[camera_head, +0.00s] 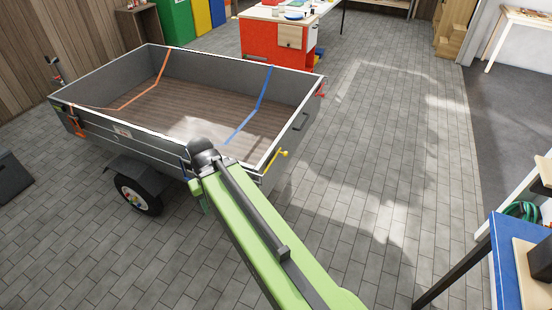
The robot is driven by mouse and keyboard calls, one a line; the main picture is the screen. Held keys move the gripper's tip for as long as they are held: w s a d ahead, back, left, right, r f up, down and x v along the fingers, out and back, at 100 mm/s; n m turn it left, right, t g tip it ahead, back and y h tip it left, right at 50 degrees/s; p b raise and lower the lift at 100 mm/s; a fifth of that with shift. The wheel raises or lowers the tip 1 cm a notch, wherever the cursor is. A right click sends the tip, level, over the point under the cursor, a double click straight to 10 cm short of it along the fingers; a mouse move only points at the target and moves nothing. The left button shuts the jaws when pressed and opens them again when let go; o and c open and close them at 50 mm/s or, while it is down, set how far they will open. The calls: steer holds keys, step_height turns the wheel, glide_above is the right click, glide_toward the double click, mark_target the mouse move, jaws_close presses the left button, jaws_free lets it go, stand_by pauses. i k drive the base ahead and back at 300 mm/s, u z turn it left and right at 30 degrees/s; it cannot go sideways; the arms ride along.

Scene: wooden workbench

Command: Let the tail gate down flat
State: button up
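The grey trailer (208,62) stands on the left half of the head view, with an open wooden-floored bed. Its tail gate (293,133) is at the right end and stands upright, level with the side walls. A dark handle (300,121) is on its outer face. A yellow latch (283,153) sits at the near corner and a red latch (320,90) at the far corner. My green arm reaches from the bottom up to the trailer's near side, where its dark end joint shows. My gripper's fingers cannot be seen.
Blue and orange straps (250,103) lie across the bed. The paved floor (385,170) right of the tail gate is clear. A red cabinet (268,40) stands behind the trailer. A blue-topped bench (508,265) is at the lower right.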

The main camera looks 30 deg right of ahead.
mark_target(289, 139)
steer(key=z, duration=2.1)
steer(key=i, duration=0.4)
steer(key=u, duration=2)
